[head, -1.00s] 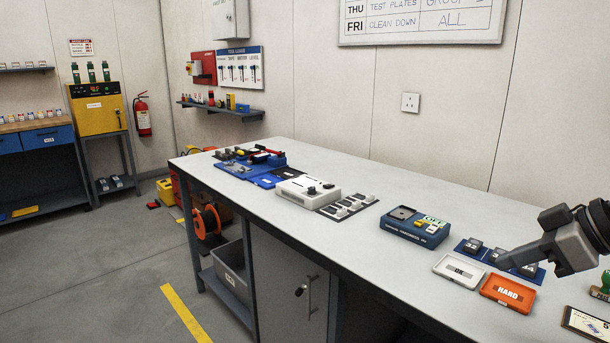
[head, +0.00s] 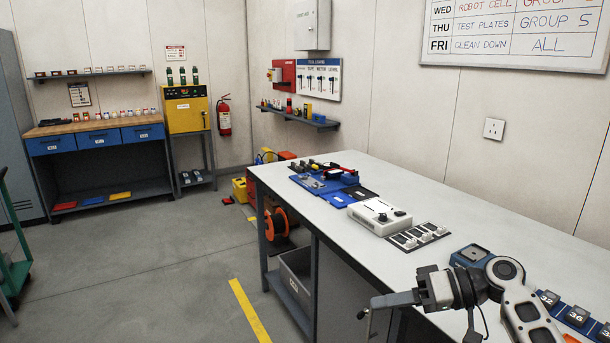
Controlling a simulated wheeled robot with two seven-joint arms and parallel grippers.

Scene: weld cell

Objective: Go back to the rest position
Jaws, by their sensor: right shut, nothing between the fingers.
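My right gripper (head: 392,299) comes in from the lower right. It is shut and empty, and points left over the front edge of the long grey bench (head: 458,202). Its arm hides part of a blue device (head: 466,256) and the bench top near it. My left gripper does not show.
On the bench stand a white control box (head: 379,216), a dark panel of small switches (head: 418,236), blue trays (head: 338,188) and a blue rack of numbered blocks (head: 577,315). A grey bin (head: 296,272) sits below. The floor to the left is clear around a yellow line (head: 249,309).

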